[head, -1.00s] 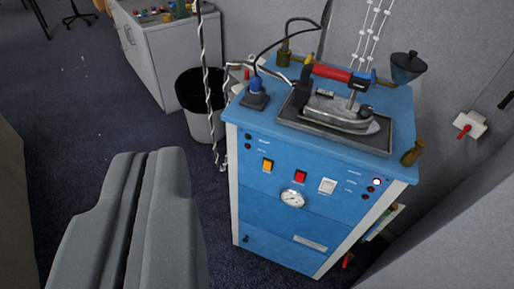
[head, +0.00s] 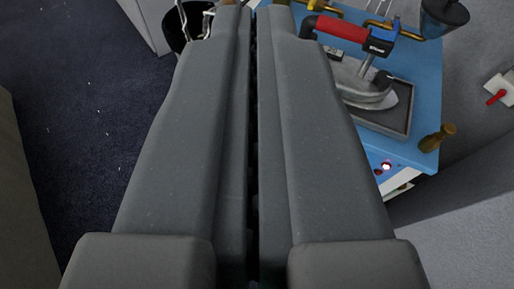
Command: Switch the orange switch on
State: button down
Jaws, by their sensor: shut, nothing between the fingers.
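My gripper (head: 256,12) fills the middle of the head view, its two long grey fingers shut together with a thin dark seam between them. The fingertips reach the top edge of the picture. The blue ironing cabinet (head: 428,85) stands beyond and to the right, partly covered by the fingers. The orange switch on its front panel is hidden behind my gripper, so its position and any contact cannot be seen. Only the panel's right end shows, with a lit white lamp (head: 387,166).
An iron (head: 358,82) with a red handle (head: 341,28) rests on a dark tray on the cabinet top. A wooden knob (head: 437,138) sticks out at the cabinet's right. A dark bin (head: 174,34) stands upper left. Dark carpet (head: 90,110) is open at left.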

jog(key=w+f+n+g+h, duration=0.15)
jog(key=w+f, duration=0.25)
jog(key=f, duration=0.4)
jog(key=w+f+n+g+p, duration=0.1)
jog(key=w+f+n, duration=0.1)
jog(key=w+f, duration=0.35)
jog(key=w+f+n+g+h, duration=0.1)
jog(key=w+f+n+g, duration=0.15)
jog(key=f, duration=0.65)
jog(key=w+a+f+n, duration=0.1)
jog(key=f+n, duration=0.2)
jog(key=f, duration=0.8)
jog(key=w+a+f+n+g+h, duration=0.1)
jog(key=f+n, duration=0.3)
jog(key=f, duration=0.6)
jog(key=shift+a+f+g+p, duration=0.3)
jog(key=shift+a+f+p, duration=0.1)
jog(key=shift+a, duration=0.4)
jog(key=w+r+b+x, duration=0.1)
jog(key=x, duration=1.2)
jog(key=shift+w+d+r+b, duration=0.25)
jog(key=shift+d+r+b, duration=0.05)
jog(key=shift+d+b, duration=0.15)
jog(key=shift+f+b, duration=0.15)
jog(key=shift+b, duration=0.2)
